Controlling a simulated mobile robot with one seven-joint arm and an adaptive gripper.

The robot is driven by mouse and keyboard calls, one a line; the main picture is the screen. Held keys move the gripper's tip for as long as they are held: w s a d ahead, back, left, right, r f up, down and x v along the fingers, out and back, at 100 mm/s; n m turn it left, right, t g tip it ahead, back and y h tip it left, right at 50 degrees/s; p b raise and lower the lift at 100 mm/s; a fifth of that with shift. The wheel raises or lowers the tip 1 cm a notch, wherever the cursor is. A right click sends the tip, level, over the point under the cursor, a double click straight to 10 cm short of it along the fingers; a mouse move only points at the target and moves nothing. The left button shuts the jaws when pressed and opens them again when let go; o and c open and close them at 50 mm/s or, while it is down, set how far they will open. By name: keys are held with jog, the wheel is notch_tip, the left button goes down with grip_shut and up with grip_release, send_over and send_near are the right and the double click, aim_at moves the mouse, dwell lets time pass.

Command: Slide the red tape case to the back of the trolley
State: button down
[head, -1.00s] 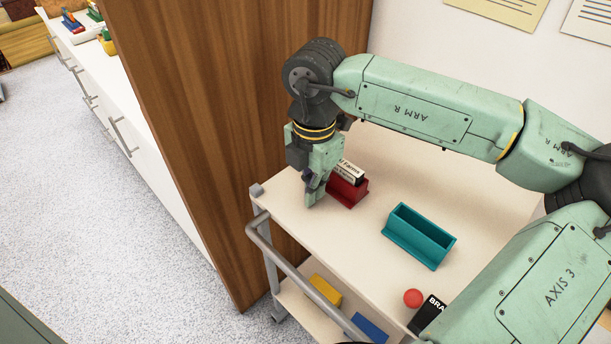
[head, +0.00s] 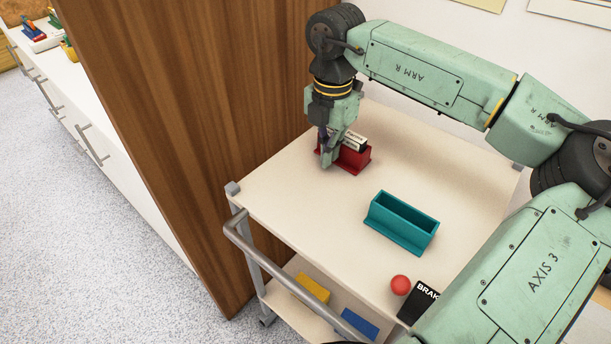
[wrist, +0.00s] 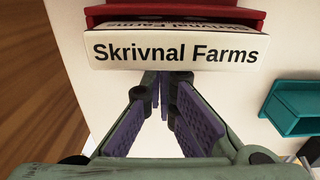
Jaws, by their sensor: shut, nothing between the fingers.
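The red tape case (head: 357,157) stands on the trolley's top shelf (head: 290,190), toward the far side by the wall. A white box lettered "Skrivnal Farms" (wrist: 175,50) sits in it, and the case's red edge (wrist: 230,12) shows behind that box in the wrist view. My gripper (head: 328,165) points down at the near left side of the case, its fingertips low near the shelf. In the wrist view my gripper (wrist: 163,82) has its fingers together and empty, just in front of the lettered box. They are at or very near the case; exact contact is hidden.
A teal open case (head: 402,222) stands nearer on the shelf. A wooden panel (head: 190,140) rises along the left. Shelf space right of the red case is clear.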

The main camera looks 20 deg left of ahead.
aim_at(371, 126)
jog(key=w+d+p, duration=0.1)
jog(key=w+d, duration=0.1)
jog(key=w, duration=0.3)
jog(key=w+d+p, duration=0.1)
jog(key=w, duration=0.4)
jog(key=w+d+p, duration=0.1)
jog(key=w+d, duration=0.1)
jog(key=w, duration=0.4)
jog(key=shift+d+r, duration=0.2)
jog(key=shift+d, duration=0.15)
jog(key=shift+w+d+f, duration=0.1)
jog(key=shift+w+f, duration=0.05)
jog(key=shift+w, duration=0.05)
jog(key=shift+s, duration=0.15)
